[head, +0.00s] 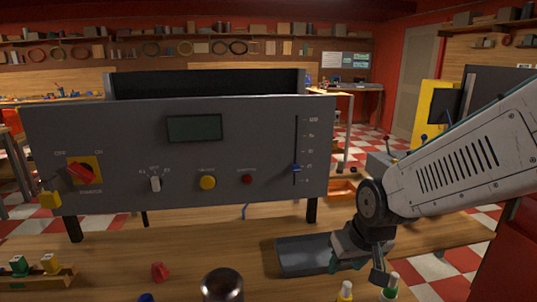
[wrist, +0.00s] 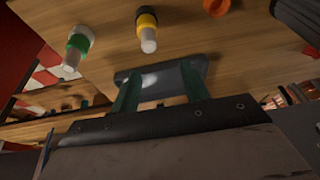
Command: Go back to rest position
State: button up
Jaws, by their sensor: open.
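My gripper (head: 357,266) hangs at the end of my arm on the right side of the head view, over the right part of a dark grey tray (head: 300,256) on the wooden bench. In the wrist view the two green fingers of my gripper (wrist: 161,88) stand apart with nothing held between them. The tray (wrist: 152,79) shows behind and between the fingers there. I cannot tell how high the fingertips are above the tray.
A grey control box (head: 120,130) with a display, switches, buttons and a slider fills the left and middle. A red piece (head: 160,271), a dark round object (head: 222,285) and white-tipped bottles (head: 389,287) stand on the front bench (head: 440,233). Bench right of the gripper looks clear.

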jog(key=s+d+r, duration=0.3)
jog(key=s, duration=0.3)
jog(key=s+d+r+m+g, duration=0.1)
jog(key=s+d+r, duration=0.2)
jog(key=s, duration=0.4)
jog(key=s+d+r+m+g+h, duration=0.1)
jog(key=s+d+r, duration=0.2)
jog(key=s, duration=0.3)
jog(key=shift+s+d+r, duration=0.35)
jog(key=shift+r, duration=0.4)
dwell(1.3)
